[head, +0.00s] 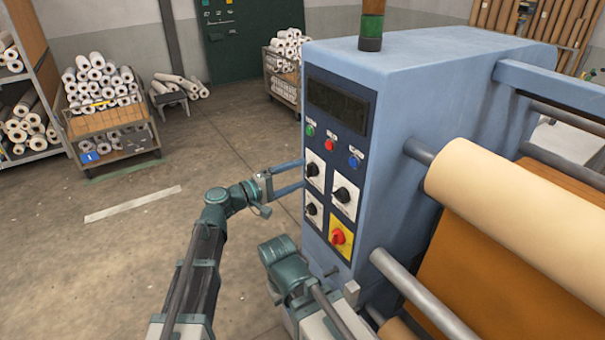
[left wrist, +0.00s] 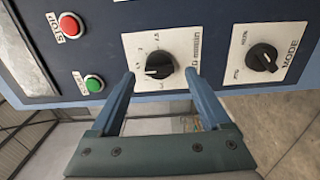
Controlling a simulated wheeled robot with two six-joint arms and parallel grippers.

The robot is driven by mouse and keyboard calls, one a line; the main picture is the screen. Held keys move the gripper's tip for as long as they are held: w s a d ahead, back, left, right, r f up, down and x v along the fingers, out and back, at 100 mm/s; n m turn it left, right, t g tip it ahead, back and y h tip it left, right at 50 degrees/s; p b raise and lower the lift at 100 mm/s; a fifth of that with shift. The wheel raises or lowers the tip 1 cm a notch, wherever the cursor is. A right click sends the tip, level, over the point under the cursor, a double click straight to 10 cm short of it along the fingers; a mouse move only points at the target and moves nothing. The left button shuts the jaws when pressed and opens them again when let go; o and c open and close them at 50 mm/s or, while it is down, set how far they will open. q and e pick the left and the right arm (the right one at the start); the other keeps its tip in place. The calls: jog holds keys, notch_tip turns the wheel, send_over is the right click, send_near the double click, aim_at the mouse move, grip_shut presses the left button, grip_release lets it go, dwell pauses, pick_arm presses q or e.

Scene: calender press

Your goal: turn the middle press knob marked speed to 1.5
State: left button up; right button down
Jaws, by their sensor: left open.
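The speed knob (left wrist: 158,64) is a black dial on a white plate with a printed scale and a partly hidden label. In the head view it is the upper left knob (head: 312,170) on the press panel. A small white mark on it seems to point left in the left wrist view; the scale value is too small to read surely. My left gripper (head: 303,174) is open in front of this knob. In the left wrist view its fingers (left wrist: 160,73) lie on either side of the knob; I cannot tell whether they touch it. My right gripper is not seen.
The mode knob (left wrist: 262,57) is close beside the speed knob. The green start button (left wrist: 94,83) and red stop button (left wrist: 70,24) are on the other side. A red knob on yellow (head: 338,237) and another black knob (head: 342,195) share the panel.

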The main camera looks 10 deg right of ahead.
pick_arm(q)
jog(key=v, duration=1.1)
jog(key=shift+s+a, duration=0.2)
jog(key=shift+a, duration=0.15)
jog(key=s+f+m+g+y, duration=0.25)
jog(key=s+f+y, duration=0.2)
jog(key=f, duration=0.45)
jog(key=s+a+f+m+g+y, duration=0.1)
jog(key=s+a+f+g+y, duration=0.1)
jog(key=s+a+f+y, duration=0.55)
jog(key=s+a+f+m+g+y, duration=0.15)
jog(key=s+a+f+y, duration=0.3)
jog(key=a, duration=0.55)
jog(key=s+d+m+g+y, duration=0.1)
jog(key=s+d+m, duration=0.2)
jog(key=d, duration=0.7)
jog(key=shift+s+d+f, duration=0.35)
jog(key=shift+s+f, duration=0.1)
jog(key=shift+s, duration=0.55)
